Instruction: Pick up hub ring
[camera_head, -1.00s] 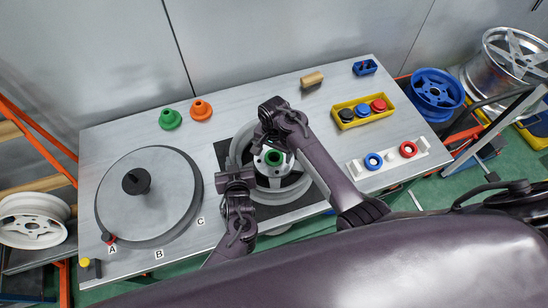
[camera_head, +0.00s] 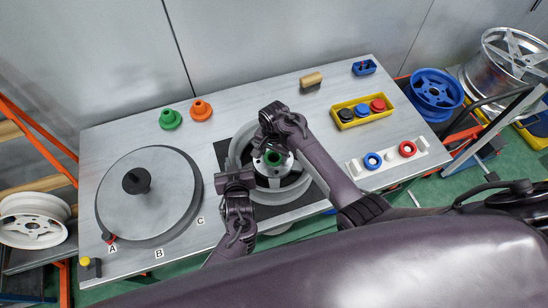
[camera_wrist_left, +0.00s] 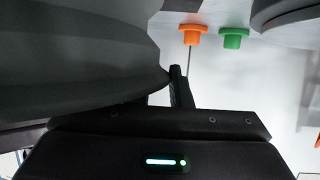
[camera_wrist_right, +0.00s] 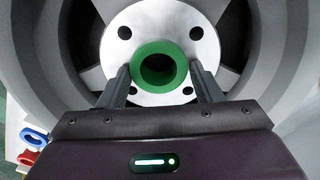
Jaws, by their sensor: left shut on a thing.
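The green hub ring (camera_head: 273,158) sits at the middle of the silver hub of a grey wheel (camera_head: 240,150). The ring also shows at the centre of the right wrist view (camera_wrist_right: 160,68), facing the camera. My right gripper (camera_head: 264,148) is above the hub. In its wrist view, its two fingers (camera_wrist_right: 161,88) stand apart on either side of the ring, with small gaps visible. My left gripper (camera_head: 248,182) is shut at the wheel's left edge. In the left wrist view, the wheel's dark curved side (camera_wrist_left: 80,60) fills the left and hides one finger.
A round grey plate with a black knob (camera_head: 165,195) lies left. Green (camera_head: 170,119) and orange (camera_head: 201,110) flanged cones stand behind. A yellow tray (camera_head: 345,124) holds black, blue and red pieces. A white rack (camera_head: 358,169) holds blue (camera_head: 373,161) and red (camera_head: 407,149) rings.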

